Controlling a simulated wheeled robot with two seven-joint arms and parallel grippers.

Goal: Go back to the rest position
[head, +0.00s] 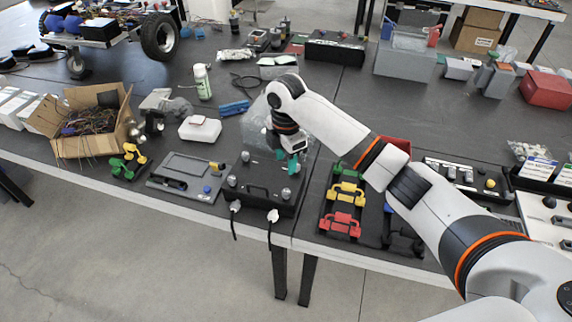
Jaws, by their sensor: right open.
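My right arm comes in from the lower right and reaches over the dark workbench (325,254). My right gripper (288,163), with teal fingers, points down above the back of a black box (262,190) with knobs and two plugs with cords at its front. The gripper is open and nothing shows between its fingers. I cannot tell the exact gap between the fingertips and the box. My left gripper is not in view.
A cardboard box of wires (88,125) stands at the left. A grey panel (187,176) lies beside the black box. Coloured handles (345,205) stand in a rack to the right. A red bin (547,90) is at the far right. Floor is clear in front.

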